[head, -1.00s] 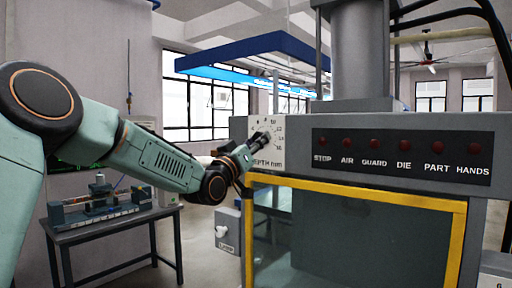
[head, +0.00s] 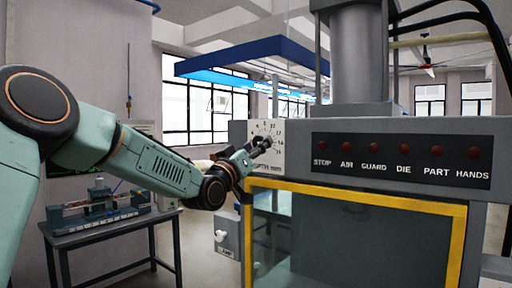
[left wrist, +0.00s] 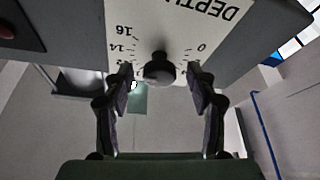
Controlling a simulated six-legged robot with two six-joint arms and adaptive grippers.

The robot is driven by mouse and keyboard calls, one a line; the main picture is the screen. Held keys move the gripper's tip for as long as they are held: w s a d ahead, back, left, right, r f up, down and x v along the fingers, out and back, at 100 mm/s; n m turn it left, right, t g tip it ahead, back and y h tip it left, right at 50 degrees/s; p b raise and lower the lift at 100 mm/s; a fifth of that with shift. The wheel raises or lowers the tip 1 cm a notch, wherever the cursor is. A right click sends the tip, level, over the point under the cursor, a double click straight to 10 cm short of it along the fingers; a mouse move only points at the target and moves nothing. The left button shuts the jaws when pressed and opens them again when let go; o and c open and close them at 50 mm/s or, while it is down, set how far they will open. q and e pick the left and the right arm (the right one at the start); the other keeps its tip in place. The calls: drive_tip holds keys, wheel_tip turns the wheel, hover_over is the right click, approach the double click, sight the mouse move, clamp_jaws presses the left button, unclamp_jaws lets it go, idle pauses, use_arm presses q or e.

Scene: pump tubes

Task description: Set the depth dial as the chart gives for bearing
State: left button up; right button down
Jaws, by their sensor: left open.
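The depth dial is a white plate (head: 265,129) with black numbers on the upper left of the grey press front. Its dark round knob (left wrist: 159,68) shows in the left wrist view, where the plate appears upside down with "DEPTH", 0, 14 and 16 readable. My left gripper (head: 258,147) is at the plate and covers part of it. In the left wrist view my left gripper (left wrist: 161,82) is open, with one finger on each side of the knob and gaps to both. The knob's pointer setting cannot be made out. No chart for bearing is readable. My right gripper is not in view.
A dark panel (head: 400,159) with red lamps labelled STOP, AIR, GUARD, DIE, PART and HANDS is right of the dial. A yellow guard frame (head: 360,196) stands below. A small table (head: 105,231) with a device is at the left.

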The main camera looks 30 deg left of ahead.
use_arm(q)
drive_tip(key=v, duration=0.7)
drive_tip(key=shift+d+f, duration=0.1)
drive_tip(key=shift+s, duration=0.15)
idle(0.3)
